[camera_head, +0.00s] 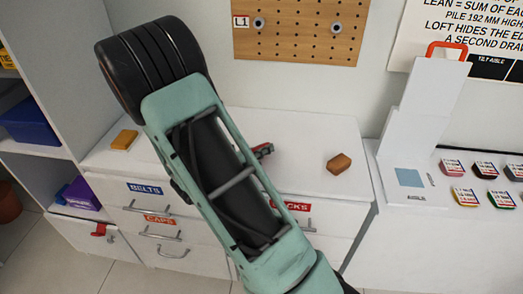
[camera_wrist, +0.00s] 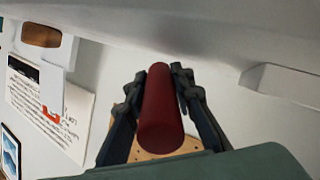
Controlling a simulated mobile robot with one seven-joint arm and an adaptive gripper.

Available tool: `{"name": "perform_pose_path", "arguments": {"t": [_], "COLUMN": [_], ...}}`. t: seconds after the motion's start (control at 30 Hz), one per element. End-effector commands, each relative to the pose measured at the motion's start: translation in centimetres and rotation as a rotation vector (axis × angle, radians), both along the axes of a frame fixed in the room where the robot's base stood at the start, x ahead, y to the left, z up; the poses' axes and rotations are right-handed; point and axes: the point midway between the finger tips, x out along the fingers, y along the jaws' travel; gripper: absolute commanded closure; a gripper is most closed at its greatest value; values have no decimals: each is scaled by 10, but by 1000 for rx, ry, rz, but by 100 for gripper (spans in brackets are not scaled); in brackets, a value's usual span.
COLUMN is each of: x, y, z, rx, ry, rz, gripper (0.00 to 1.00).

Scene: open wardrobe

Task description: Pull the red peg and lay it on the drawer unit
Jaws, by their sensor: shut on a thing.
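The red peg (camera_wrist: 161,110) is clasped between the two dark fingers of my gripper (camera_wrist: 160,78) in the wrist view. My gripper is shut on it. In the head view, my teal arm hides most of my gripper, and only a small red bit of the peg (camera_head: 264,149) shows beside the arm, over the drawer unit (camera_head: 300,135). The drawer unit has a white top and labelled drawers. I cannot tell whether the peg touches the top. The pegboard (camera_head: 297,38) with two round dark-centred fittings hangs on the wall behind.
A white stand (camera_head: 425,110) with an orange-red handle and several coloured labelled pieces (camera_head: 466,196) are at right. Shelves (camera_head: 45,150) stand left.

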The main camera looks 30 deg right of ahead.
Motion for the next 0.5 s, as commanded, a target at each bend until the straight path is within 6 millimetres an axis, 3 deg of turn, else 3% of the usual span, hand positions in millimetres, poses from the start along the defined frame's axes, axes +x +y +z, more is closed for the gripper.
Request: {"name": "perform_pose_path", "arguments": {"t": [0.13,0.17,0.33,0.5], "x": [0,0,0,0], "y": [0,0,0,0], "z": [1,1,1,1], "rx": [0,0,0,0], "ry": [0,0,0,0], "rz": [0,0,0,0], "gripper": [100,77,58,58]}}
